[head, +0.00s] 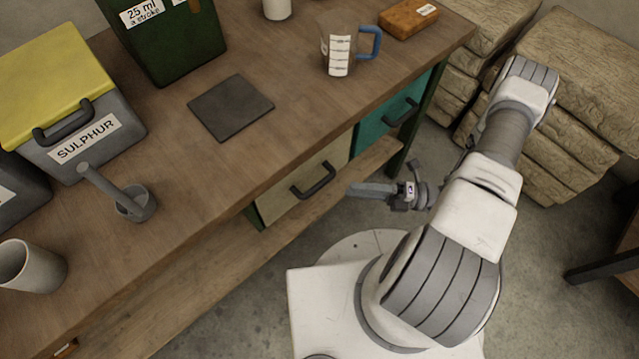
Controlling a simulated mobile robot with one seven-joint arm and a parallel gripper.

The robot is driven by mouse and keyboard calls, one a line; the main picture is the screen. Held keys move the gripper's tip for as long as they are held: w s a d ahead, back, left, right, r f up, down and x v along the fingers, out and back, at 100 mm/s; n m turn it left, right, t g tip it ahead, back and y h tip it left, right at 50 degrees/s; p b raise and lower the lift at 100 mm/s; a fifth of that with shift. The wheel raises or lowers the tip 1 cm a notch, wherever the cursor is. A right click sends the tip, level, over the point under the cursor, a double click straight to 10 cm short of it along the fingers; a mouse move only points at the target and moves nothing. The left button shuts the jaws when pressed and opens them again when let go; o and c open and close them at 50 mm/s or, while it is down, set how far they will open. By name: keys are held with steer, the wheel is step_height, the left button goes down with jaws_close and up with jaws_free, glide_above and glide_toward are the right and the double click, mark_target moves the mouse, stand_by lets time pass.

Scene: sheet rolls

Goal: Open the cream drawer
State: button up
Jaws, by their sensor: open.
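The cream drawer (285,194) is set in the front of the wooden bench, below its top edge, and looks shut. Its dark bar handle (313,181) sticks out from the front. My gripper (352,189) is open and empty, just to the right of the handle, with its fingers pointing left toward it. A gap shows between the fingers and the handle. The two fingers overlap in this view, so the space between them is hidden.
A teal drawer (388,118) with its own dark handle sits to the right. The bench top (225,165) holds a sulphur box (85,135), a dark green container (170,50), a measuring jug (338,52) and a grey plate (230,107). Stacked sacks (575,75) stand at the right.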

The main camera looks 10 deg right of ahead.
mark_target(320, 185)
steer(key=x, duration=0.9)
steer(key=shift+w+a, duration=0.1)
steer(key=shift+a, duration=0.15)
jaws_close()
stand_by(1.0)
